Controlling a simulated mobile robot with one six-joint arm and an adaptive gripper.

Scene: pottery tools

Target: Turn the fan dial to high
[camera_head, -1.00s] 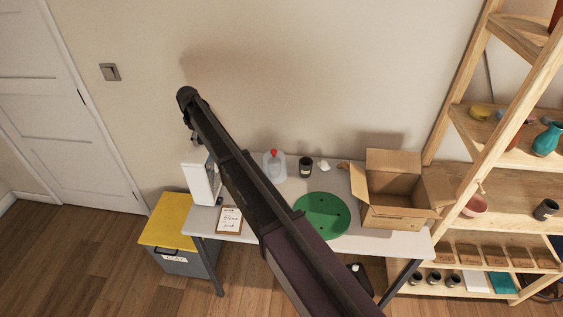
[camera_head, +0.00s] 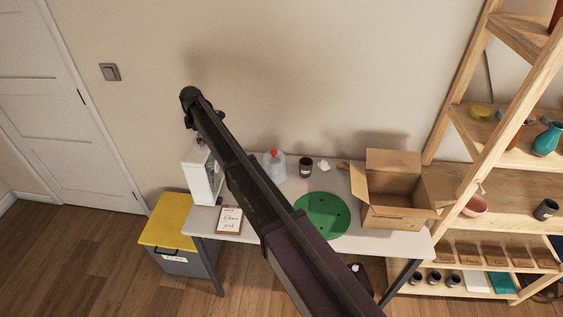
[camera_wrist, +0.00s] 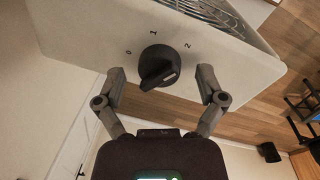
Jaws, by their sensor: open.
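The fan is a white box-shaped unit (camera_head: 201,176) standing at the left end of the table in the head view. In the wrist view its white face (camera_wrist: 95,35) fills the top, with a wire grille at the upper right. The black round dial (camera_wrist: 158,66) sits on this face, with the marks 0, 1 and 2 around its far side. I cannot tell which mark the dial points at. My gripper (camera_wrist: 161,78) is open, with one finger on each side of the dial and visible gaps between. In the head view my arm hides part of the table.
The table (camera_head: 262,232) also holds a clipboard (camera_head: 230,220), a red-topped clear bottle (camera_head: 274,166), a dark cup (camera_head: 306,167), a green disc (camera_head: 321,215) and an open cardboard box (camera_head: 393,191). A yellow-lidded bin (camera_head: 168,220) stands at left, wooden shelves (camera_head: 487,185) at right.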

